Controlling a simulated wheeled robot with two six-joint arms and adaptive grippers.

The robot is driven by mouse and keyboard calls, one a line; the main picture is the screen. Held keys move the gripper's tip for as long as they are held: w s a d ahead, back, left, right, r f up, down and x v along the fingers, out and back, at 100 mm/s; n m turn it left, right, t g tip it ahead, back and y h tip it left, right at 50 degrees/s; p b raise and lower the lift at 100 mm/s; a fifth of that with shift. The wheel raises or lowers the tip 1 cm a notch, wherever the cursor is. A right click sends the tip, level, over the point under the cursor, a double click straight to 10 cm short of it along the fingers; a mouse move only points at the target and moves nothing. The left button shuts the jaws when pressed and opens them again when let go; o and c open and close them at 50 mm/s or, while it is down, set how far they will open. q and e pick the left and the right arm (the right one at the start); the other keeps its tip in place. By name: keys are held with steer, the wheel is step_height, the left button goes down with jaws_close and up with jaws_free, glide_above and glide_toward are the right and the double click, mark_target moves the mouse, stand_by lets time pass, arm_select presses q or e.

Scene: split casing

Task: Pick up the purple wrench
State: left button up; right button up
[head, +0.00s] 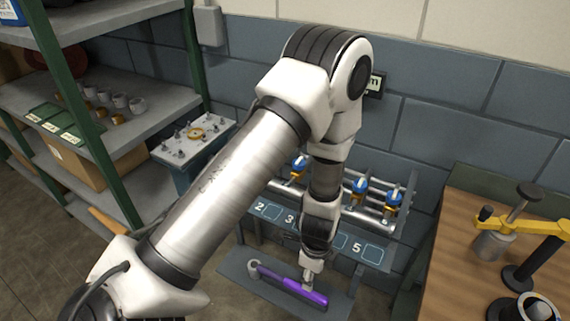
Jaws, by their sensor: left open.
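The purple wrench (287,284) lies on a grey shelf or tray (238,270) low in the middle of the head view, its grey ring end to the left and its purple handle to the right. My left gripper (308,284) points down right at the handle, close above or around it. The fingers are small and partly merge with the wrench, so I cannot tell whether they touch it. The jaws are open. My right gripper does not show.
Behind my left arm is a rack with numbered places (373,254) and blue-yellow clamps (393,197) on rails. A green-post shelf (95,150) stands at the left. A wooden workbench (462,235) with a yellow clamp tool (525,222) stands at the right.

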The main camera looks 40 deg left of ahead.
mark_target(286, 285)
arm_select(q)
steer(key=shift+s+d+f+b, duration=0.25)
steer(key=shift+s+f, duration=0.05)
steer(key=shift+f, duration=0.3)
steer(key=shift+s+d+f+b, duration=0.2)
steer(key=shift+s+f+b, duration=0.05)
steer(key=shift+f, duration=0.3)
steer(key=f, duration=0.1)
steer(key=a+f, duration=0.1)
steer(key=f, duration=0.1)
steer(key=a+f+b, duration=0.1)
steer(key=shift+s+f, duration=0.15)
steer(key=shift+f, duration=0.15)
steer(key=shift+d+f, duration=0.1)
steer(key=shift+d, duration=0.1)
steer(key=shift+d+r, duration=0.2)
steer(key=shift+d, duration=0.1)
steer(key=shift+a, duration=0.1)
steer(key=c, duration=0.6)
steer(key=shift+a, duration=0.1)
jaws_close()
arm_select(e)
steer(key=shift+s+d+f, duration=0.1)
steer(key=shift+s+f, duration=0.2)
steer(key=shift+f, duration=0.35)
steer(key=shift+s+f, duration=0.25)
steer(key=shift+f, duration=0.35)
